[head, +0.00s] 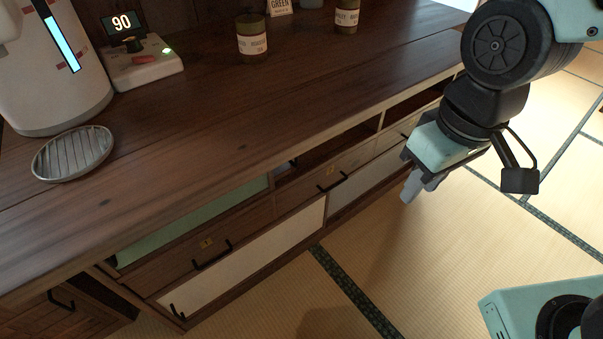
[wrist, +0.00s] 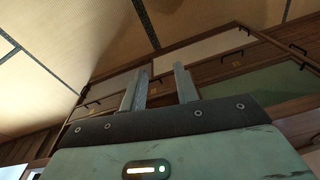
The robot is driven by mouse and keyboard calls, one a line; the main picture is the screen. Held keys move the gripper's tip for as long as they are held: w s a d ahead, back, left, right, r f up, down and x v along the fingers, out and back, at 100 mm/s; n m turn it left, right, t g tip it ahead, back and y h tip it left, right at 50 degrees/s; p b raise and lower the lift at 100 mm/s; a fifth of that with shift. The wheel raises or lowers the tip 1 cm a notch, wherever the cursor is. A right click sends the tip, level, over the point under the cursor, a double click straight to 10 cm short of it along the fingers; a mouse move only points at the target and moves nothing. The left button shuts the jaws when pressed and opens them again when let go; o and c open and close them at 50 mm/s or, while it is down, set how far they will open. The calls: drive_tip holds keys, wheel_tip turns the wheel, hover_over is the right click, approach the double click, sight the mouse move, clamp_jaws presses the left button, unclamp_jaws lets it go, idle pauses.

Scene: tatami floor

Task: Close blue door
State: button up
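A dark wooden cabinet stands below the counter, and I see no plainly blue door on it. A pale grey panel (head: 366,180), perhaps faintly blue, is low on its right; it also shows in the wrist view (wrist: 113,86). A cream door (head: 262,249) with a black handle is left of it, also in the wrist view (wrist: 205,47). A pale green panel (head: 200,217) is in the upper left opening, also in the wrist view (wrist: 262,84). My gripper (head: 418,187) hangs in front of the cabinet's right part, empty and apart from it. Its fingers (wrist: 161,72) are spread.
Drawers with black handles (head: 212,256) lie between the panels. The counter (head: 250,120) overhangs above, holding a metal drip tray (head: 73,153), a scale (head: 142,68) reading 90, and jars (head: 251,38). The tatami floor (head: 430,270) in front is clear.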

drive_tip(key=w+d+f+m+t+b, duration=0.15)
drive_tip(key=w+d+f+b, duration=0.25)
drive_tip(key=f+b, duration=0.7)
drive_tip(key=w+d+f+m+t+b, duration=0.1)
drive_tip(key=w+d+f+t+b, duration=0.15)
drive_tip(key=f+b, duration=0.85)
drive_tip(key=w+d+f+m+t+b, duration=0.1)
drive_tip(key=w+d+f+b, duration=0.35)
drive_tip(key=f+b, duration=0.7)
wheel_tip(320, 180, up, 18)
drive_tip(key=n+t+y+p, duration=0.7)
drive_tip(key=n+y+p, duration=0.1)
drive_tip(key=y+p, duration=0.4)
hover_over(296, 168)
drive_tip(key=v, duration=0.7)
drive_tip(key=shift+m, duration=0.25)
drive_tip(key=b+x, duration=0.1)
drive_tip(key=x, duration=0.1)
drive_tip(key=b+x, duration=0.1)
drive_tip(key=x, duration=0.2)
drive_tip(key=f+b+x, duration=0.1)
drive_tip(key=x, duration=0.1)
drive_tip(key=shift+w, duration=0.3)
drive_tip(key=shift+x, duration=0.85)
